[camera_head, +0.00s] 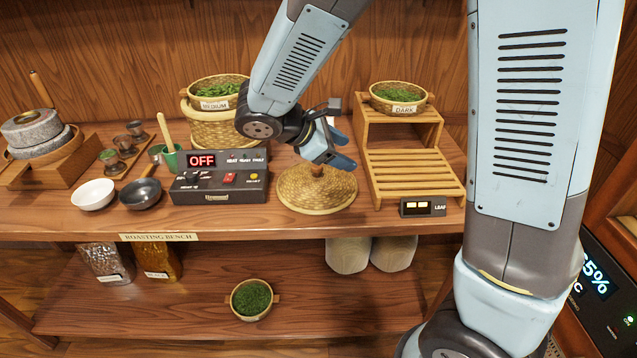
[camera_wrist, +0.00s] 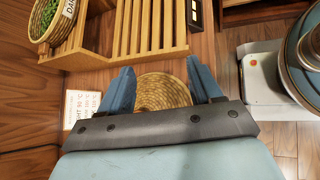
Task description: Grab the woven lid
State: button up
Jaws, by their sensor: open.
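The woven lid (camera_head: 310,194) is a round, straw-coloured, coiled disc with a small knob on top. It lies on the bench between the black control box and the slatted wooden rack. My gripper (camera_head: 333,158) is just above the lid's knob, its blue fingers apart. In the wrist view, the lid (camera_wrist: 162,92) shows between the two open fingers of my gripper (camera_wrist: 163,82). The knob is partly hidden by a finger in the head view, and I cannot tell whether the fingers touch it.
The control box (camera_head: 219,178) reading OFF stands left of the lid. The slatted rack (camera_head: 412,172) stands close on the right, with a basket of leaf (camera_head: 398,98) marked DARK on top. A woven basket (camera_head: 211,125) is behind. The bench's front edge (camera_head: 330,232) is near the lid.

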aim_at(313, 168)
jog(key=w+a+f+n+t, duration=0.2)
jog(key=a+f+n+t, duration=0.55)
jog(key=a, duration=0.65)
jog(key=shift+n+g+h, duration=0.4)
jog(key=shift+n+g, duration=0.25)
jog(key=x, duration=1.4)
jog(key=shift+s+f, duration=0.15)
jog(key=shift+f, duration=0.15)
jog(key=shift+a, duration=0.1)
grip_shut()
